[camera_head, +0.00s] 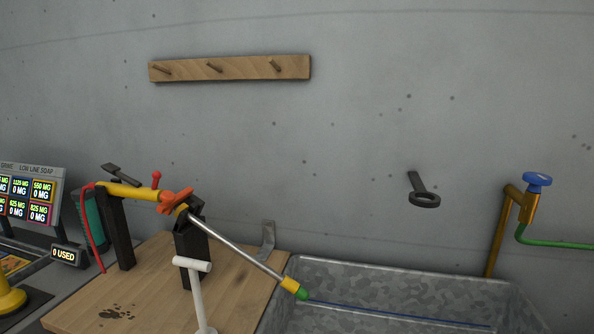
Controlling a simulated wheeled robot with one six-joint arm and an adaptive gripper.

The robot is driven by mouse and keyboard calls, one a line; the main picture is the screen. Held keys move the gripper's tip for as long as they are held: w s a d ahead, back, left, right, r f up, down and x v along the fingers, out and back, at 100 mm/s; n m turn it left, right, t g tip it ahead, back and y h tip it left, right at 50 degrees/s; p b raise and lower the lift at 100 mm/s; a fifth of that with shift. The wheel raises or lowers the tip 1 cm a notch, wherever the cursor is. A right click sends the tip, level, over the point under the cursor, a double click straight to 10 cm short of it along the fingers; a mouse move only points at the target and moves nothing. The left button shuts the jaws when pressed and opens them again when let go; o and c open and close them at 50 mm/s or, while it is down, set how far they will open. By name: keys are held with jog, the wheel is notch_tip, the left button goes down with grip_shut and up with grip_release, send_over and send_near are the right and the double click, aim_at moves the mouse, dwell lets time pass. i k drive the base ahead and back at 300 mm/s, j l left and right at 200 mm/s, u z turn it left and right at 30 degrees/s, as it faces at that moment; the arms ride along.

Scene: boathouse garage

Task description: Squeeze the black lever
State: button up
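A spray wand rests level-to-sloping on two black posts over the wooden bench. Its yellow body (135,191) has a black lever (122,174) at its upper left end, tilted up from the body and apart from it at the free end. A red knob (156,180) and an orange butterfly-shaped handle (176,201) sit further along the body. The wand's metal tube (240,253) slopes down right to a yellow and green nozzle (295,289) over the metal trough. My gripper is not in view, so its state does not show.
The wooden bench (150,290) stands left of the galvanised trough (400,275). A red hose (91,230) hangs by the left post. A white T-shaped post (196,290) stands in front. Price screens (30,195) are at the far left. A blue-handled tap (537,181) is at the right.

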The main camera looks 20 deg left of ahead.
aim_at(110, 168)
jog(key=k+j+u, duration=0.1)
jog(key=k+j, duration=0.15)
jog(key=j, duration=0.3)
jog(key=u, duration=1.8)
